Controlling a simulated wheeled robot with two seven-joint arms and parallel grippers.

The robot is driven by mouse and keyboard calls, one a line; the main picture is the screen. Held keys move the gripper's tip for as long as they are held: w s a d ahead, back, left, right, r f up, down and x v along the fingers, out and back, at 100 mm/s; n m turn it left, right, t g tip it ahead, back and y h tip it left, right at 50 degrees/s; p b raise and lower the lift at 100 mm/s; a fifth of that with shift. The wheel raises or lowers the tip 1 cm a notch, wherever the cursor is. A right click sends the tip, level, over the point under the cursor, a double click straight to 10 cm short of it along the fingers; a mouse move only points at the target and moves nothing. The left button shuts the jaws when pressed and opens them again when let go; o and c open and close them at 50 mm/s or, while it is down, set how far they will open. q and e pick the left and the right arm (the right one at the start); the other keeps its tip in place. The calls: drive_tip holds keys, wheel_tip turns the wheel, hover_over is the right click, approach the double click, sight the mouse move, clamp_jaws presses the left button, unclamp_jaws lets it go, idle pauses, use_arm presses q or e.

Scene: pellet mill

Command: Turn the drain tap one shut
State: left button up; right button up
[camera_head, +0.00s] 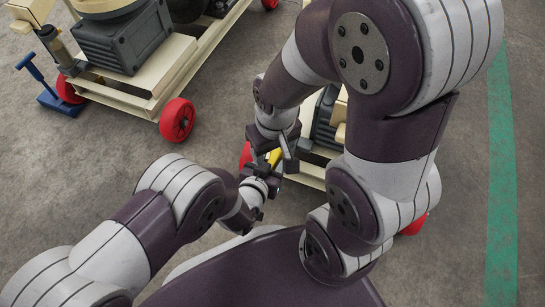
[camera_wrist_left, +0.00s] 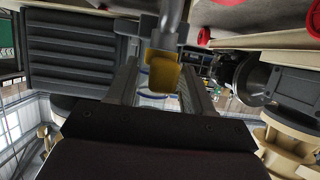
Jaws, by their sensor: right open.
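A yellow tap handle (camera_head: 274,157) shows in the head view, small and partly covered by my grippers. In the left wrist view the yellow handle (camera_wrist_left: 163,76) hangs below a grey metal stem (camera_wrist_left: 168,28). The left gripper (camera_wrist_left: 162,82) has one finger on each side of the handle, with a visible gap on the left; contact on the right is unclear. In the head view the left gripper (camera_head: 264,168) reaches up to the handle from below. The right gripper (camera_head: 275,144) is open just above it, close to the left one. The tap body is mostly hidden.
A cream wheeled frame (camera_head: 135,98) with a dark motor (camera_head: 122,42) and red wheels (camera_head: 177,119) stands at upper left. A blue tool (camera_head: 54,98) stands beside it. More machinery (camera_head: 325,122) lies behind my right arm. Grey floor (camera_head: 80,170) is open at left.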

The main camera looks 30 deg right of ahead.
use_arm(q)
drive_tip(key=c, duration=0.9)
drive_tip(key=shift+c, duration=0.2)
